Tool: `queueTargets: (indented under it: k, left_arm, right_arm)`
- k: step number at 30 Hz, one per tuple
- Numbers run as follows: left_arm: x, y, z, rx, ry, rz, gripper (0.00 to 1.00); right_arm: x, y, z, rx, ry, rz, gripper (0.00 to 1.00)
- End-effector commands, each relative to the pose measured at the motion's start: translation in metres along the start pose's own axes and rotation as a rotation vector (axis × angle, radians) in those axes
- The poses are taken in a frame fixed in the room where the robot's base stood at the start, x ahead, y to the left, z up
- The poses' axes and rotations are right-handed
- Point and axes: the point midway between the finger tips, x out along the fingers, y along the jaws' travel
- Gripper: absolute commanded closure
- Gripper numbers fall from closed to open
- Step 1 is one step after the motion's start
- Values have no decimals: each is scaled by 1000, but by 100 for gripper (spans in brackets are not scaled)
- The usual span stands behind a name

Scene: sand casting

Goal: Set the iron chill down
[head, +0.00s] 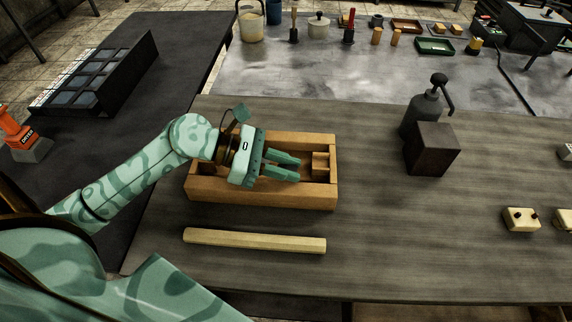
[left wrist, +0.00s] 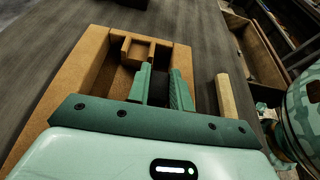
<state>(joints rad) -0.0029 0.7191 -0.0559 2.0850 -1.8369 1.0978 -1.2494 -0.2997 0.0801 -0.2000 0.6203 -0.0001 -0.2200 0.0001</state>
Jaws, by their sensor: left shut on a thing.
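My left gripper (head: 296,167) is inside the open wooden box (head: 262,196), over its interior, with its fingers pointing right. In the left wrist view, a dark block (left wrist: 160,90), which looks like the iron chill, sits between the fingers of the left gripper (left wrist: 161,70). The gripper is shut on it. The fingers hide most of the chill in the head view, and I cannot tell whether it touches the box floor. A small square wooden compartment (head: 320,166) stands at the box's right end. My right gripper is not in view.
A pale wooden bar (head: 254,241) lies in front of the box. A dark brown block (head: 432,150) and a grey pump bottle (head: 422,108) stand to the right. Small cream blocks (head: 521,219) lie at far right. The table between is clear.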

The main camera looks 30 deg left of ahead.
Motion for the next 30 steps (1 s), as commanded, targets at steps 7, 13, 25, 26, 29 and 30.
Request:
queueTargets:
  k: [7,13,25,26,29,30]
  left_arm:
    - [3,-3,-10,-11,17,-9,57]
    - [3,-4,-12,-14,21,-12,57]
    - [-15,-3,0,-13,23,-10,57]
    - [-22,-4,0,-14,24,-10,57]
    - [-48,-3,2,-11,22,-8,57]
    - [-59,-3,3,-11,20,-7,57]
  right_arm:
    - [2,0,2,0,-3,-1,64]
    - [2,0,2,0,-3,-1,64]
    - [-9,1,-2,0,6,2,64]
    - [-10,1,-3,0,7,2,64]
    - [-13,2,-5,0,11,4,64]
    - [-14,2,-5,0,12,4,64]
